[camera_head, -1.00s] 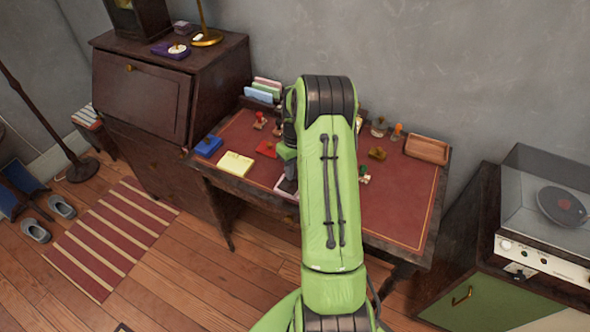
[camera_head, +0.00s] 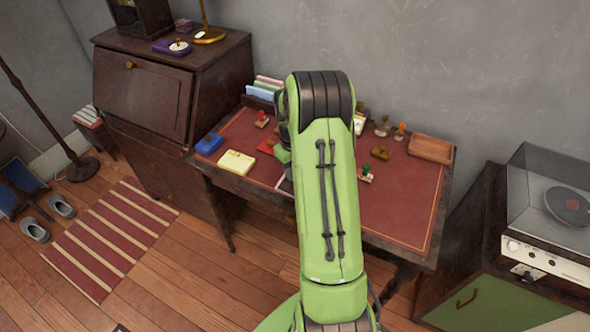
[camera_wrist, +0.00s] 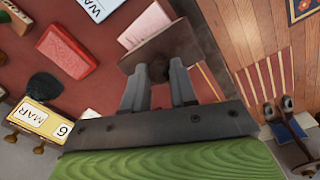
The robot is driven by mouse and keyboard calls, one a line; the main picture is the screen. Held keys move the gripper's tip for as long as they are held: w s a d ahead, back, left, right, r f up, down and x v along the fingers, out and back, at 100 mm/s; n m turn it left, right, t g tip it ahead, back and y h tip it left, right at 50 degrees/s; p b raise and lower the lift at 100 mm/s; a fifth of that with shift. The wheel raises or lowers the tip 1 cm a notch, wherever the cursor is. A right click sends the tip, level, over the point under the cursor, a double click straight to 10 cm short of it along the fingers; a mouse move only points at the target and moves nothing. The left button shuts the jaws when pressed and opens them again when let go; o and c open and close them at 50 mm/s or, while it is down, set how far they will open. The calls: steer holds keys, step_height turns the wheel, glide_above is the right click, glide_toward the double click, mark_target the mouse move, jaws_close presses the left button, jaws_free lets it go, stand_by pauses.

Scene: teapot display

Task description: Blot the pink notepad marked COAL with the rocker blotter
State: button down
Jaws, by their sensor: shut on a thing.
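The red desk top (camera_head: 400,210) is clear at right front. A yellow notepad (camera_head: 236,162), a blue pad (camera_head: 208,143) and stamps stand at left. The wrist view shows a red block (camera_wrist: 66,54) and a yellow calendar (camera_wrist: 40,122).

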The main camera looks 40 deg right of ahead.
steer(key=shift+s+a+h+b, duration=0.25)
steer(key=shift+a+h+b, duration=0.5)
steer(key=shift+b, duration=0.85)
steer(key=shift+w+d+r+p, duration=0.1)
steer(key=shift+d+p, duration=0.25)
steer(key=shift+p, duration=0.35)
steer(key=shift+w+d+y+p, duration=0.15)
steer(key=shift+d+y+p, duration=0.4)
steer(key=shift+y+p, duration=0.9)
steer(key=shift+w+d+g+y+p, duration=0.2)
steer(key=shift+d+y+p, duration=0.2)
steer(key=shift+p, duration=0.9)
steer(key=shift+w+d+g+y+p, duration=0.15)
steer(key=shift+d+y+p, duration=0.25)
steer(key=shift+p, duration=0.9)
steer(key=shift+s+a+f+h+b, duration=0.1)
steer(key=shift+s+a+h+b, duration=0.1)
steer(key=shift+a+h+b, duration=0.55)
steer(key=shift+s+a+f+h+b, duration=0.15)
steer(key=shift+h+b, duration=0.3)
steer(key=shift+b, duration=0.65)
steer(key=shift+d+r, duration=0.1)
step_height(320, 180, up, 7)
steer(key=p, duration=0.5)
steer(key=shift+r, duration=0.15)
